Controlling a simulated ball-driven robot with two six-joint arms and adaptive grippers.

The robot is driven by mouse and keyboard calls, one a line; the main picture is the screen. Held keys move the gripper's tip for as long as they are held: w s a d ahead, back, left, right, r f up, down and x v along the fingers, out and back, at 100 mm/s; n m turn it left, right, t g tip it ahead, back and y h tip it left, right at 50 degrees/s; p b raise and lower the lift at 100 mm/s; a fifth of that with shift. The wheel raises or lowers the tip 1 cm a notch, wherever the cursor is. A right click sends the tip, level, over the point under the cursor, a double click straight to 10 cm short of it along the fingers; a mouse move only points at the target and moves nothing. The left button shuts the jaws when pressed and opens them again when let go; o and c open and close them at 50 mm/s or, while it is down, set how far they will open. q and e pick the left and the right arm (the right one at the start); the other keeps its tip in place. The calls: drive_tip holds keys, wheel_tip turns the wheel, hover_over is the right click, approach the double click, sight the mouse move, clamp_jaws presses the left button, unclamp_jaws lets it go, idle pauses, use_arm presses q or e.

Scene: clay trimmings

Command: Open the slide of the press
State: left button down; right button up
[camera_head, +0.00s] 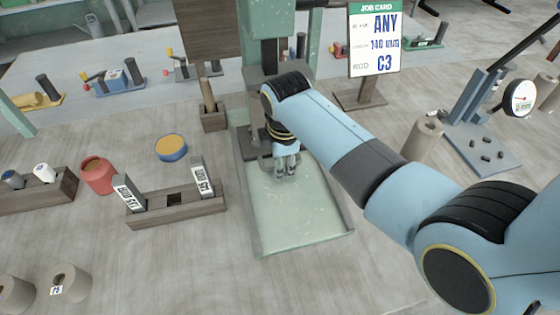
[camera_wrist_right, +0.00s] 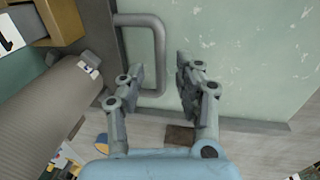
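The green press (camera_head: 270,25) stands at the back centre of the head view, with a pale green tray-like bed (camera_head: 295,215) running forward from it. My right gripper (camera_head: 286,174) points down over the bed's rear end, close to the press. In the right wrist view its two fingers (camera_wrist_right: 160,75) are apart. A grey U-shaped handle (camera_wrist_right: 159,48) lies beside a pale green surface (camera_wrist_right: 240,50). Its long bar shows between the fingers, nearer the left one. I cannot tell whether they touch, or which part is the slide. My left gripper is not in view.
A job card (camera_head: 375,40) stands behind my right arm. A dial gauge stand (camera_head: 485,145) and a clay cylinder (camera_head: 424,138) are at right.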

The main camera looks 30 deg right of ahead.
drive_tip(key=shift+f, duration=0.15)
clamp_jaws()
idle(0.4)
